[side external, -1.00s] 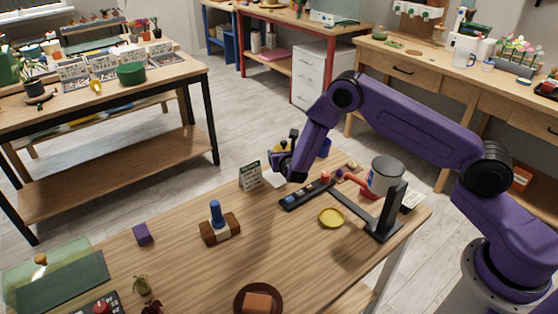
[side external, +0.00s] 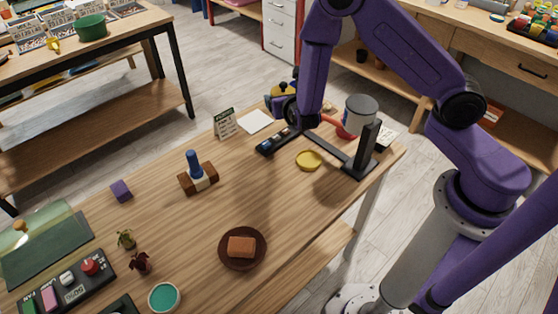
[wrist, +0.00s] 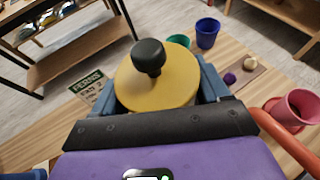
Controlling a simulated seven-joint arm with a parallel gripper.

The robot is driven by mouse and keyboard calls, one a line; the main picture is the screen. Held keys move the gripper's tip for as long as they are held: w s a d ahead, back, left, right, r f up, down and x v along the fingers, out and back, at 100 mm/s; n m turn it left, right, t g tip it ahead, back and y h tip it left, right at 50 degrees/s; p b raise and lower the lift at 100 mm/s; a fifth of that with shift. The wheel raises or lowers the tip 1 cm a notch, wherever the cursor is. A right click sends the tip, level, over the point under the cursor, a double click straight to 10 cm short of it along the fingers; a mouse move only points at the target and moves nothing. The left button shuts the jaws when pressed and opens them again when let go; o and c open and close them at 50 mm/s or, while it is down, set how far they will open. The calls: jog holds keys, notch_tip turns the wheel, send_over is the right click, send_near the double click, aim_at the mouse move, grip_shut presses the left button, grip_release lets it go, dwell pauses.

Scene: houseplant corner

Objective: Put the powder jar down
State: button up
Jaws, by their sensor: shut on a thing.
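The powder jar shows in the wrist view as a round yellow lid (wrist: 140,92) with a black knob (wrist: 149,56). My gripper (wrist: 160,84) is shut on it, with a blue finger on each side. The lower part of the jar is hidden beneath its lid. In the side view my gripper (side external: 284,98) is at the far edge of the wooden table (side external: 205,225), and only a bit of yellow and dark shows there. I cannot tell whether the jar touches the table.
A black rail (side external: 277,140), yellow disc (side external: 309,160) and grey cup (side external: 360,115) by a black stand (side external: 368,150) are nearer. Green (wrist: 179,40) and blue (wrist: 207,32) cups stand beyond the jar.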

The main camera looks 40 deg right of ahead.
jog(key=s+a+f+n+t+y, duration=0.1)
jog(key=s+a+f+n+y, duration=0.2)
jog(key=s+a, duration=0.45)
jog(key=n+y, duration=0.4)
jog(key=y, duration=0.1)
send_over(278, 200)
notch_tip(278, 200, down, 2)
jog(key=shift+s+f, duration=0.1)
jog(key=shift+f, duration=3.95)
jog(key=shift+f, duration=0.1)
